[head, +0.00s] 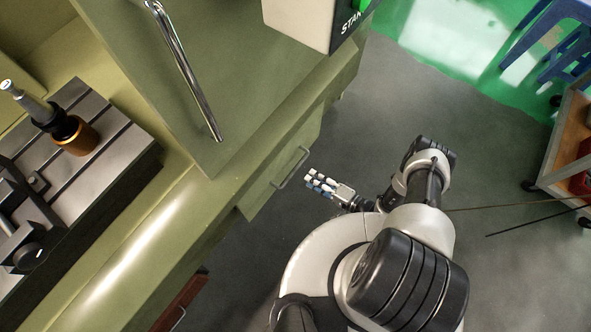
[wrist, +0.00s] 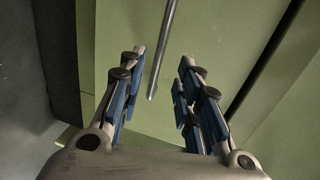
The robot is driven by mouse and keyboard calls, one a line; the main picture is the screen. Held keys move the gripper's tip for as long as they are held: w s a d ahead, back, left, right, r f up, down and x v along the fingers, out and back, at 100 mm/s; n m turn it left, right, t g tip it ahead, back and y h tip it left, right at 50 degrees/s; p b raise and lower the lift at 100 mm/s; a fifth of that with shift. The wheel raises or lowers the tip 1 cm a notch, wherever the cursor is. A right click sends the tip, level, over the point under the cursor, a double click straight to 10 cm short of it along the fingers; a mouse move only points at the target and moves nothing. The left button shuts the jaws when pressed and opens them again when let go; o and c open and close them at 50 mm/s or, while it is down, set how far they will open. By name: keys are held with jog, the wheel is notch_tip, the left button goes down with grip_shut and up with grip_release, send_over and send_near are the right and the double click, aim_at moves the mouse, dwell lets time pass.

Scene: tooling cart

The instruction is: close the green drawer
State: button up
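The green drawer (head: 268,188) is in the body of the olive-green machine, below its ledge, and its front faces my gripper. It appears to stand out a little past the ledge; how far is hard to tell. Its bar handle (head: 291,168) shows on the front. My gripper (head: 312,181) is just right of the handle in the head view. In the wrist view my gripper (wrist: 160,72) has its two blue-padded fingers apart. The grey handle bar (wrist: 164,45) shows in the gap between them, with the green front (wrist: 220,35) behind; contact cannot be told.
A reddish-brown drawer (head: 182,303) stands out lower on the machine. The grey floor (head: 490,180) between is mostly clear.

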aim_at(296, 169)
jog(key=b+x, duration=0.2)
jog(key=x, duration=0.7)
grip_shut()
dwell(0.6)
